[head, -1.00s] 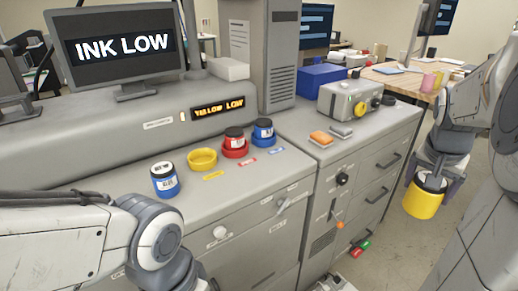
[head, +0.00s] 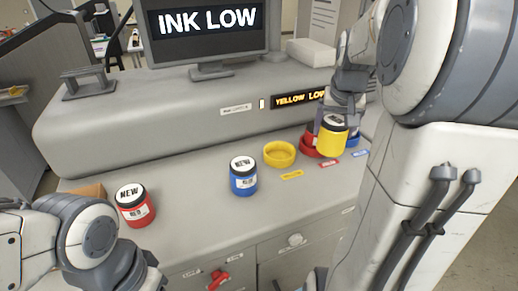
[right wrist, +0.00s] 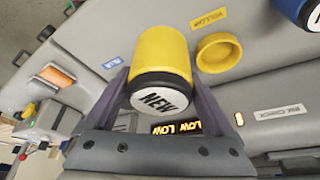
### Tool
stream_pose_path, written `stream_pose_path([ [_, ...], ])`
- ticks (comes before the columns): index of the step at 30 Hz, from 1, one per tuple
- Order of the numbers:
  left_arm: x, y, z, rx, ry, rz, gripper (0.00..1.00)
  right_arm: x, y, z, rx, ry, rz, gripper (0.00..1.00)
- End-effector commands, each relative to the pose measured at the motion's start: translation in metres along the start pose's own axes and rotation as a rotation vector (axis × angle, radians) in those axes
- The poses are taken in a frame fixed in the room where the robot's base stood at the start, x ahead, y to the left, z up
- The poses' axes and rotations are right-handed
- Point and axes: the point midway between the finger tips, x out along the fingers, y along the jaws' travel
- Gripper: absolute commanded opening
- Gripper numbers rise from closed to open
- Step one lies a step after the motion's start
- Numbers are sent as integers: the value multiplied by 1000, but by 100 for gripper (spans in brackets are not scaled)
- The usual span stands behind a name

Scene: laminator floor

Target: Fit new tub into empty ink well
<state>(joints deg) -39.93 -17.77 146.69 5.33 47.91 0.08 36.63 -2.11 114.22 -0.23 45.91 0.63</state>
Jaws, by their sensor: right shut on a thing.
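The new yellow tub (head: 331,141) has a black lid and is in my right gripper (head: 338,112), above the counter and to the right of the empty well. In the right wrist view the fingers (right wrist: 162,92) close on both sides of the tub (right wrist: 160,55), and its white NEW lid faces the camera. The empty yellow ink well (head: 280,155) is an open ring on the counter, and it also shows in the right wrist view (right wrist: 219,54), apart from the tub. My left arm enters at lower left; its fingers are out of view.
A blue NEW tub (head: 243,180) stands left of the well, and a red NEW tub (head: 136,209) stands farther left. The red well (head: 309,142) is partly hidden behind the held tub. The display (head: 300,100) reads YELLOW LOW. Counter between the blue and red tubs is clear.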

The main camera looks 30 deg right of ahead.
Motion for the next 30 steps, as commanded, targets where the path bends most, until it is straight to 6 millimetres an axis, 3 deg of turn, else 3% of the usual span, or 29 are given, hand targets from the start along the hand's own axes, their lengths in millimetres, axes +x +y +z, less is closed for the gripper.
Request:
stream_pose_path([
  [3, -4, 0, 0, 0, 0, 0, 50, -6, -26, -12, -131, 8, -55, 0],
  [7, -10, 1, -1, 0, 0, 0, 50, -1, -45, -17, -189, 6, -77, 0],
  [18, -39, 3, -2, -1, 0, 0, 50, 58, -115, -36, -191, 6, -77, 0],
  [24, -45, 3, -2, 0, 0, 0, 50, 76, -134, -42, -185, 10, -76, 0],
  [30, -55, 4, -3, 2, 0, 0, 50, 96, -135, -34, -184, 5, -75, 0],
])
